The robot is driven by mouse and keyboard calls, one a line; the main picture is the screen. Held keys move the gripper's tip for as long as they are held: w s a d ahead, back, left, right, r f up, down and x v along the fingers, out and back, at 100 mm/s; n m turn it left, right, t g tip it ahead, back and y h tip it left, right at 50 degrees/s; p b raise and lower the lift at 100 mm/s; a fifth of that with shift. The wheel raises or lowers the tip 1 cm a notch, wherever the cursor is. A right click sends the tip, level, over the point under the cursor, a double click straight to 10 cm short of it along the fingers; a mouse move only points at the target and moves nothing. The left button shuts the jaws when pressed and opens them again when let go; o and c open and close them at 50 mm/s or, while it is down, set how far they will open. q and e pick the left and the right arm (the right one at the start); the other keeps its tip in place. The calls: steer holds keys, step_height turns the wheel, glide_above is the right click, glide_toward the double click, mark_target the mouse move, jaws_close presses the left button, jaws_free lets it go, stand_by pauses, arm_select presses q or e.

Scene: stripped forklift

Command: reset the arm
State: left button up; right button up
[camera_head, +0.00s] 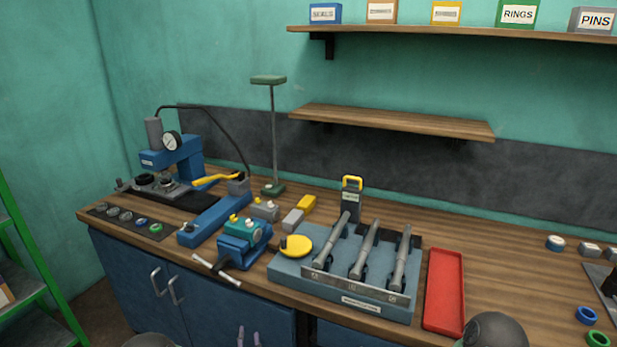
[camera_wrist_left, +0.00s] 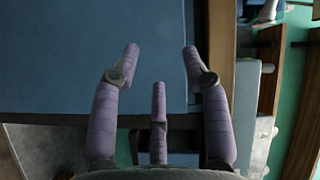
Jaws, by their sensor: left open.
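My left gripper (camera_head: 248,337) shows only as purple fingertips at the bottom edge of the head view, in front of the blue cabinet doors (camera_head: 225,308) and below the bench top. In the left wrist view the left gripper (camera_wrist_left: 160,66) has its purple fingers spread apart with nothing between them. A flat blue cabinet surface (camera_wrist_left: 80,50) lies beyond the fingers. Most of the left arm is hidden below the head view. My right gripper is not in view.
The wooden bench (camera_head: 520,270) carries a blue press (camera_head: 180,155), a blue vise (camera_head: 240,245), a grey rack (camera_head: 290,270) holding grey cylinders, and a red tray (camera_head: 445,290). A shelf (camera_head: 390,120) hangs behind. Green shelving (camera_head: 40,290) stands at the left.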

arm_select(q)
steer(key=s+d+f+n+g+h, duration=0.35)
steer(key=s+f+n+g, duration=0.2)
steer(key=f, duration=0.45)
steer(key=s+d+f+n+g+h, duration=0.2)
steer(key=s+d+f+n+g, duration=0.1)
steer(key=s, duration=1)
steer(key=s+d+f+n+g+h, duration=0.1)
steer(key=s+d+f+n+g, duration=0.2)
steer(key=s, duration=1)
steer(key=n+g, duration=0.3)
steer(key=g, duration=0.1)
steer(key=shift+f+g+h+p, duration=0.15)
steer(key=shift+g+h+p, duration=0.2)
steer(key=shift+p, duration=0.05)
